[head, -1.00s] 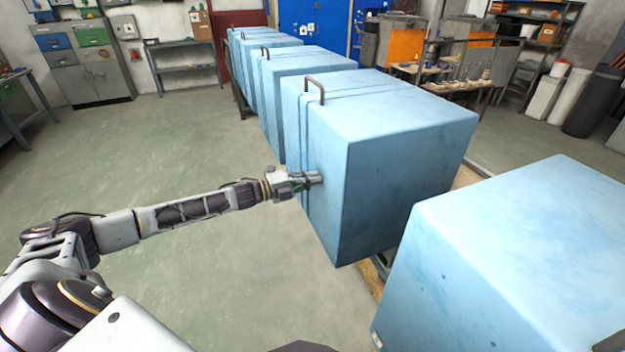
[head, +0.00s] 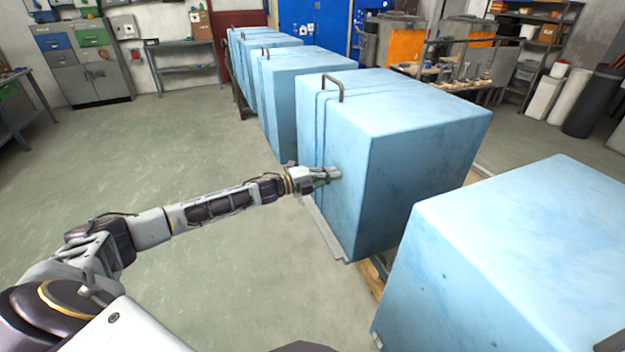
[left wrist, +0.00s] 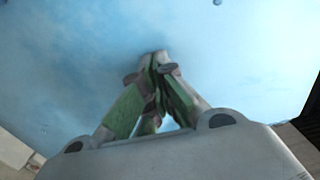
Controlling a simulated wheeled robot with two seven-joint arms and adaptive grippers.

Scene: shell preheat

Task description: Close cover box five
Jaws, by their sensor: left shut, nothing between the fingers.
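Several light blue boxes with handles stand in a row in the head view. I cannot tell by any label which one is box five. My left gripper (head: 332,176) is at the side face of the near-middle blue box (head: 430,115), below its dark handle (head: 334,86). In the left wrist view the gripper's fingertips (left wrist: 158,62) are together, empty, and against or very close to the blue face (left wrist: 80,50). The box's front half and back half meet at thin vertical seams near the handle. My right gripper is not in view.
Another large blue box (head: 520,250) stands close at the lower right. More blue boxes (head: 290,85) recede behind. A pale ledge (head: 328,235) shows under the near-middle box. The green floor (head: 190,130) to the left is open.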

